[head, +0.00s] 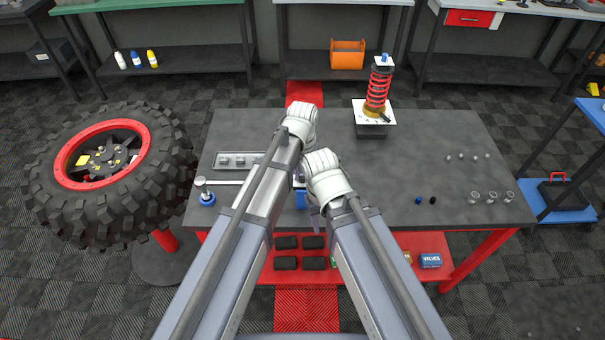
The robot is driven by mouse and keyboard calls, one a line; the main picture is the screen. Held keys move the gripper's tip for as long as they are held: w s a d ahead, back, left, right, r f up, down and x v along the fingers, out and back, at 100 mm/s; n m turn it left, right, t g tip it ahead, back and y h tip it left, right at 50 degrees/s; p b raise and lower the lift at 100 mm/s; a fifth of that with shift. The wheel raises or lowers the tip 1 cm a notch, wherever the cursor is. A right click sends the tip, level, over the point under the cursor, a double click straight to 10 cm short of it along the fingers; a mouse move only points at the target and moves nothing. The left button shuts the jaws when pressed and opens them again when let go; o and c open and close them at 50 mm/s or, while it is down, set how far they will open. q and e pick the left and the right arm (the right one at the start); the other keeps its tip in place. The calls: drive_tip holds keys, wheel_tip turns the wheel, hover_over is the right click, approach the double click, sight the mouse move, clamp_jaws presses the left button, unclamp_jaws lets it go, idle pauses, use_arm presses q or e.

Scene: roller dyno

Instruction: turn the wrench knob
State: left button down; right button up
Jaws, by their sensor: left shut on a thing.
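A long silver wrench (226,183) lies level along the left front of the dark workbench. Its round head (201,182) is over a blue holder (207,199) at the left. A second blue holder (300,199) shows in part between my arms. The wrench's right end and its knob are hidden behind my arms. My left gripper (299,178) is mostly hidden behind its own arm, low at the wrench's right end, and is shut on the wrench. Which part of it the fingers hold is not clear. My right arm's wrist is close beside it; its fingers are hidden.
A grey tray (222,169) lies behind the wrench. A red-spring shock absorber (378,88) stands at the back on a white plate. Small metal parts (474,197) lie at the right of the workbench (430,150). A big tyre (110,170) is at the left. The bench's middle right is clear.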

sight(302, 177)
use_arm(q)
drive_tip(key=m, duration=0.5)
drive_tip(key=shift+m, duration=0.7)
drive_tip(key=c, duration=0.8)
unclamp_jaws()
drive_tip(key=shift+o, duration=0.2)
drive_tip(key=shift+r, duration=0.1)
wheel_tip(302, 177, up, 8)
drive_tip(key=p, duration=0.8)
drive_tip(key=shift+f, duration=0.2)
